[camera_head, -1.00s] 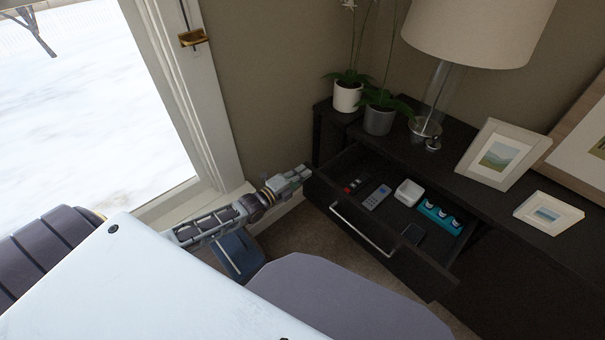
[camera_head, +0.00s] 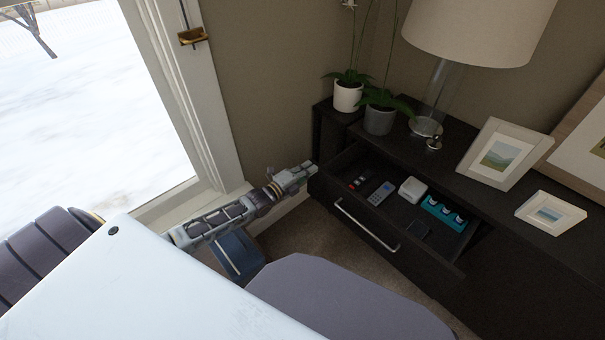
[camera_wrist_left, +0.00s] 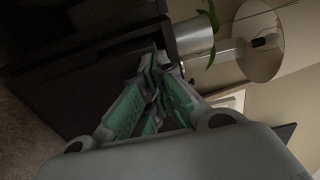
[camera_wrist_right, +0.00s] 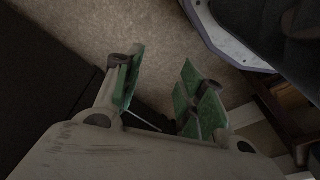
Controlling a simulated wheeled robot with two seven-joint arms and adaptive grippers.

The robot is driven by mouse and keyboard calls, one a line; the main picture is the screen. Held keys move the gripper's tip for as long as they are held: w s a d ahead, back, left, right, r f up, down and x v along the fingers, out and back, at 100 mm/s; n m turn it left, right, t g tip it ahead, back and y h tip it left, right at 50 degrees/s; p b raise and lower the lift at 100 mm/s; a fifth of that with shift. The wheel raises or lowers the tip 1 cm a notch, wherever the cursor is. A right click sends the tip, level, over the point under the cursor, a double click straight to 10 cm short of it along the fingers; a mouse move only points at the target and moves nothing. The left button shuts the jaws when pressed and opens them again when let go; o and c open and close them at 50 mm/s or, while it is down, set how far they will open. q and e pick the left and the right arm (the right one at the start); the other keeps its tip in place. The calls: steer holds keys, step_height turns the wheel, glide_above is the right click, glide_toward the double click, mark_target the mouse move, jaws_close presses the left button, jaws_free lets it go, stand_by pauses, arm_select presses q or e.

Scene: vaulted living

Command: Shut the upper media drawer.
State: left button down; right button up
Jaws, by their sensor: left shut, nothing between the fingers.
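The upper media drawer (camera_head: 400,255) is dark wood with a long metal handle (camera_head: 366,226) and stands partly open in the head view. My left gripper (camera_head: 311,169) is shut and empty, its fingertips at the left end of the drawer front, seemingly touching it. In the left wrist view its closed fingers (camera_wrist_left: 155,62) point at a dark wooden surface. My right gripper (camera_wrist_right: 160,85) shows only in its wrist view, with its fingers apart over carpet and nothing between them.
The drawer holds a remote (camera_head: 380,194), a white box (camera_head: 412,189), a teal holder (camera_head: 443,212) and small dark items. On the cabinet stand potted plants (camera_head: 379,119), a lamp (camera_head: 470,30) and picture frames (camera_head: 497,155). A window is at left.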

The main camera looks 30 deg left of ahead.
arm_select(q)
steer(key=b+x, duration=0.5)
steer(key=x, duration=1.1)
steer(key=shift+w+d, duration=0.15)
steer(key=shift+w, duration=0.25)
steer(key=shift+b+x, duration=0.3)
steer(key=shift+x, duration=0.5)
arm_select(e)
steer(key=w+a+r+t, duration=0.1)
steer(key=w+r, duration=0.2)
steer(key=r, duration=0.5)
steer(key=shift+y, duration=0.4)
arm_select(q)
steer(key=shift+s, duration=0.1)
arm_select(e)
steer(key=shift+r, duration=0.1)
